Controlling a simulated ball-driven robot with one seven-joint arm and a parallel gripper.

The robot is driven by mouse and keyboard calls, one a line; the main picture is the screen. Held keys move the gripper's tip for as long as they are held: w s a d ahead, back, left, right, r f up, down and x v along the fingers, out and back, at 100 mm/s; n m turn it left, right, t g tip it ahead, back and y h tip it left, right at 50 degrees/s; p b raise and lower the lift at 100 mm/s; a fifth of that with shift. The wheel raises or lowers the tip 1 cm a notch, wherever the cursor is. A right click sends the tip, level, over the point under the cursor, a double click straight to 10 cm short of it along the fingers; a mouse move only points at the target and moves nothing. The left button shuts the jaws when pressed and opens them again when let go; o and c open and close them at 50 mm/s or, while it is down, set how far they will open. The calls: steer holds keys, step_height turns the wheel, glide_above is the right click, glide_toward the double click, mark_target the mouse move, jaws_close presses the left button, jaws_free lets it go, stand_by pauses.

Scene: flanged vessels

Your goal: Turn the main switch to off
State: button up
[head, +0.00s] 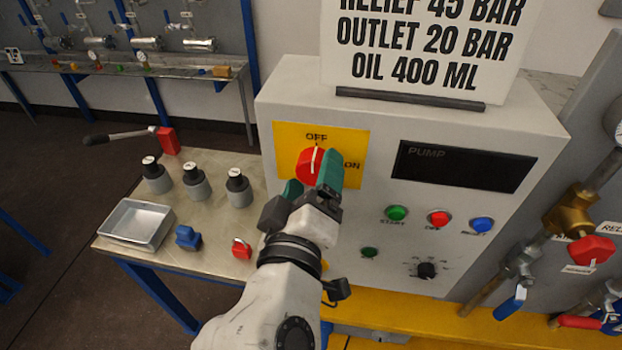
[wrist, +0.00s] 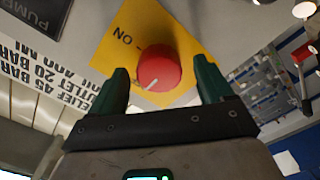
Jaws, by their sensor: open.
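The main switch is a red round knob (head: 308,164) on a yellow plate (head: 286,140), on the front of a grey control box. OFF is printed above the knob and ON to its right. Its white line points up toward OFF. My gripper (head: 312,174) is open in front of the knob, with a green finger on either side. In the wrist view the knob (wrist: 158,68) shows between the two fingers (wrist: 160,76), with a gap on each side. One finger hides part of the knob's right side in the head view. I cannot tell how deep the fingertips reach.
Start, red and blue buttons (head: 482,224), a dark pump display (head: 458,165) and a small black dial (head: 426,270) share the panel. A table at left holds a metal tray (head: 137,224), several grey-black cylinders and a red padlock (head: 241,248). Pipes and valves stand at right.

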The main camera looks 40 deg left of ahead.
steer(key=b+v, duration=0.2)
steer(key=v, duration=0.9)
steer(key=shift+a, duration=0.15)
stand_by(0.3)
